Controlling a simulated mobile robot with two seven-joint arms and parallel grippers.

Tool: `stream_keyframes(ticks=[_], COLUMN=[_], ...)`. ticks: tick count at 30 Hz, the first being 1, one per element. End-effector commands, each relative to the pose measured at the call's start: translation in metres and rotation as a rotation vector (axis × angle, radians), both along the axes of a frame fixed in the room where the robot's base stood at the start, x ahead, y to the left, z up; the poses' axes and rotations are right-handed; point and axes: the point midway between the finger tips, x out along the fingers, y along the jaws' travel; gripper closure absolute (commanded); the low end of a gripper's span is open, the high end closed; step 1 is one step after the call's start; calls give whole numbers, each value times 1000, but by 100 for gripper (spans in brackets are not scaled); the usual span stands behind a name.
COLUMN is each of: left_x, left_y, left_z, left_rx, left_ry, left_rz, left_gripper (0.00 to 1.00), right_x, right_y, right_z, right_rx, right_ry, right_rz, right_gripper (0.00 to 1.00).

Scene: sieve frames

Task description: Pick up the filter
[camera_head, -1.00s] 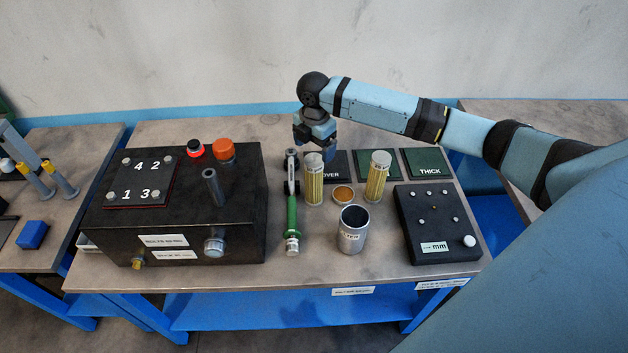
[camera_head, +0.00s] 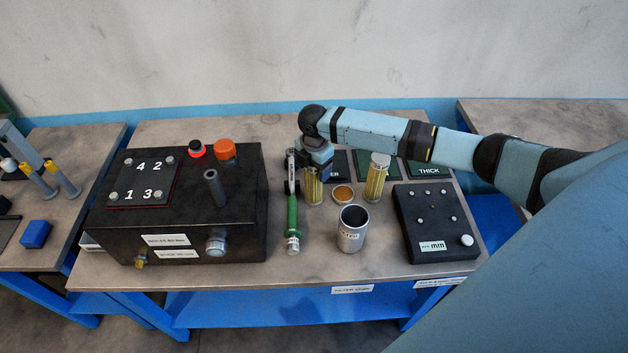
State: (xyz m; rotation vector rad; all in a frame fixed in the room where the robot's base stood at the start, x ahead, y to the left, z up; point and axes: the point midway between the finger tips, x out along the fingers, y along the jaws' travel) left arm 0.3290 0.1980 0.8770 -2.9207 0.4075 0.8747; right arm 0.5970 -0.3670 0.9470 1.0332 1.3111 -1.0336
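Two yellow mesh filters with pale metal caps stand upright on the workbench: a left filter (camera_head: 313,190) and a right filter (camera_head: 376,182). My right gripper (camera_head: 314,165) points down at the top of the left filter and covers most of its cap. The fingers are small and dark there, so I cannot tell whether they are open or closed on it. The right filter stands free. My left gripper is not in view.
An open metal cup (camera_head: 352,238) stands in front of the filters, with an orange-topped disc (camera_head: 343,194) behind it. A green-handled tool (camera_head: 292,220) lies left. A large black box (camera_head: 180,225) and a black panel (camera_head: 435,222) flank them. Dark green labelled plates (camera_head: 428,168) lie behind.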

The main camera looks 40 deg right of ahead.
Motion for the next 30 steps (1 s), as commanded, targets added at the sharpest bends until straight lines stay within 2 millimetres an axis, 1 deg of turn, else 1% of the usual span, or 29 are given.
stream_keyframes(ticks=[1,4,5,14,19,23,26,30], left_x=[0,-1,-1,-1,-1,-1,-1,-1], left_y=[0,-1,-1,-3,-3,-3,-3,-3], left_z=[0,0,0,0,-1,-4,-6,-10], left_rx=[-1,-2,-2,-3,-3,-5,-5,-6], left_ry=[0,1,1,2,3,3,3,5], left_rz=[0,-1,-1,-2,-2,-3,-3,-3], left_gripper=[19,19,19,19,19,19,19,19], right_x=[0,0,0,0,1,1,1,2], right_y=[0,0,0,0,-1,0,-1,0], right_z=[0,0,0,2,14,33,58,100], right_rx=[0,0,0,0,0,0,-1,1], right_ry=[0,0,0,-1,-3,-3,-6,-7], right_rz=[0,0,0,-1,0,0,1,0], right_gripper=[42,65,69,68,68,68,68,68])
